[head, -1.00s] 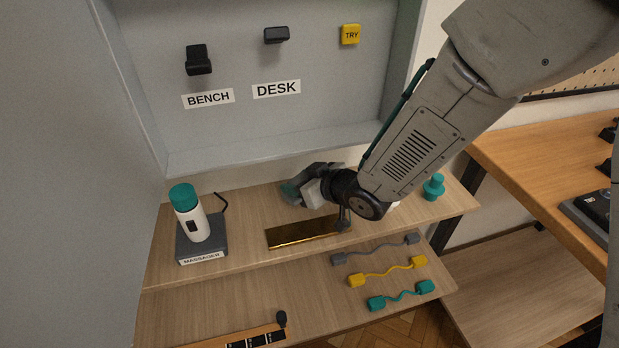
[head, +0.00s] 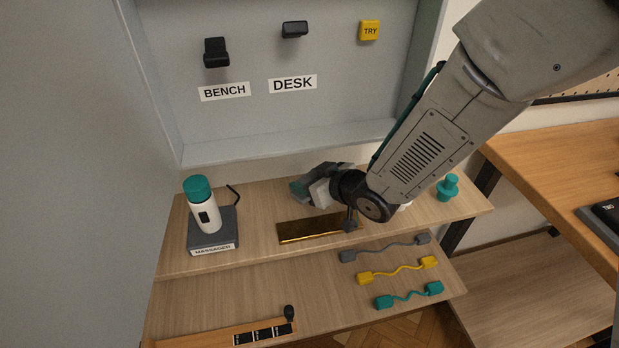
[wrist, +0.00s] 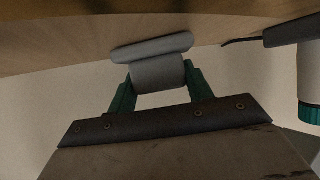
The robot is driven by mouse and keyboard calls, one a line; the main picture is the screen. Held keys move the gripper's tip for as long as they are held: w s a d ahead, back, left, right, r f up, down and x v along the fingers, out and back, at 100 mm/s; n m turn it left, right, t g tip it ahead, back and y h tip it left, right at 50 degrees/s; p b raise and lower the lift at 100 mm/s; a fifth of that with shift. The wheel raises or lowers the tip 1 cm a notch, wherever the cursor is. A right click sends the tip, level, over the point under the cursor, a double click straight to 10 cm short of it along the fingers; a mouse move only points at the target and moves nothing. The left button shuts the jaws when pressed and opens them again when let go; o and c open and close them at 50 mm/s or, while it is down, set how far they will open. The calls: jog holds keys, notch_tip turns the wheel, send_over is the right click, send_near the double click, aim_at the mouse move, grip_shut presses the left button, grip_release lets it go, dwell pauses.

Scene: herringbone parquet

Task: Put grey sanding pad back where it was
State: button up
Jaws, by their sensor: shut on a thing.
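In the wrist view the grey sanding pad (wrist: 157,73) is a rounded block with a wider flat plate on its far side. My gripper (wrist: 158,84) is shut on the block, with one green finger on each side. The plate is close to the wooden surface at the top of that view; I cannot tell if they touch. In the head view my gripper (head: 312,188) is over the back of the upper shelf (head: 262,208), behind the brass plate (head: 308,229). The pad is hard to make out there.
The massager (head: 205,210) stands on its dark base at the shelf's left. A teal knobbed piece (head: 447,188) stands at the right. Grey, yellow and teal corded pieces (head: 398,271) lie below. The grey cabinet (head: 270,125) with hooks rises behind. Shelf between massager and brass plate is clear.

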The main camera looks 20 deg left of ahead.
jog(key=shift+s+d+f, duration=0.15)
jog(key=shift+s+f, duration=0.05)
jog(key=shift+f, duration=0.3)
jog(key=o, duration=1.1)
jog(key=shift+c, duration=0.2)
jog(key=shift+s+d, duration=0.1)
jog(key=shift+d, duration=0.05)
jog(key=v, duration=0.5)
jog(key=r+v, duration=0.1)
jog(key=v, duration=0.1)
jog(key=shift+d+r, duration=0.1)
jog(key=shift+r, duration=0.05)
